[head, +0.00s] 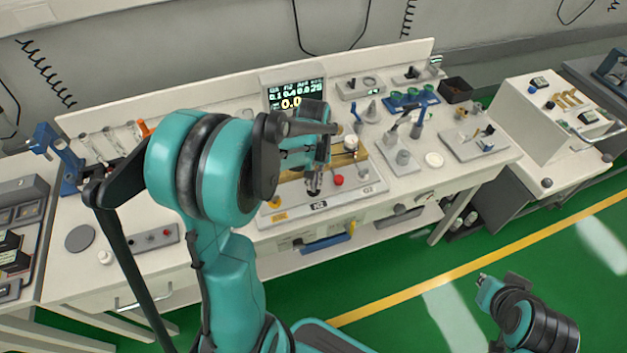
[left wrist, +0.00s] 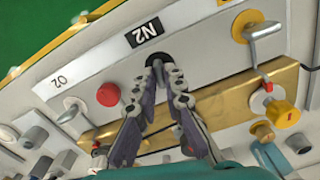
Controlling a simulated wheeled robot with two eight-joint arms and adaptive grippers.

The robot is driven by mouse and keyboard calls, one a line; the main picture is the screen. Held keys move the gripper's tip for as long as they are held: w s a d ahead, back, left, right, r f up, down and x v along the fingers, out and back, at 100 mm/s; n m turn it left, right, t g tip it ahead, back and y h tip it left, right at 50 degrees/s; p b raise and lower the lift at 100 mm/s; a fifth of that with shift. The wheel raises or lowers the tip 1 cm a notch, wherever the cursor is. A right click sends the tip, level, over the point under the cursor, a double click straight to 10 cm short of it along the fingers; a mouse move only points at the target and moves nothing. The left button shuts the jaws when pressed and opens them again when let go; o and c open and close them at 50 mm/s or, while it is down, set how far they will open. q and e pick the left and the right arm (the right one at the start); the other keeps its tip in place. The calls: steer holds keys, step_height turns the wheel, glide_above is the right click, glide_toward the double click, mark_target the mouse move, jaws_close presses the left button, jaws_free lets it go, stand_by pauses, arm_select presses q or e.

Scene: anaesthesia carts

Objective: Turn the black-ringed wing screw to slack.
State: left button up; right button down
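The black-ringed wing screw (left wrist: 158,58) sits on the pale front panel below the N2 label. My left gripper (left wrist: 163,70) is at this screw, its two fingertips close together on it. The fingers hide the wing and most of the black ring, so its angle cannot be read. In the head view my left gripper (head: 314,186) points down at the panel just above the N2 label. My right arm's end (head: 485,281) is low at the right, away from the bench, and its fingers cannot be made out.
A brass bar (left wrist: 220,105) runs close behind the fingers. A display (head: 293,92) reading 0.0 stands behind.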

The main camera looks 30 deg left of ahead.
mark_target(313, 184)
arm_select(q)
steer(key=shift+o, duration=1.2)
step_height(313, 184, up, 12)
steer(key=s+d+f+m+t, duration=0.1)
steer(key=s+d+m+t, duration=0.6)
steer(key=s+d, duration=0.4)
steer(key=shift+s, duration=0.2)
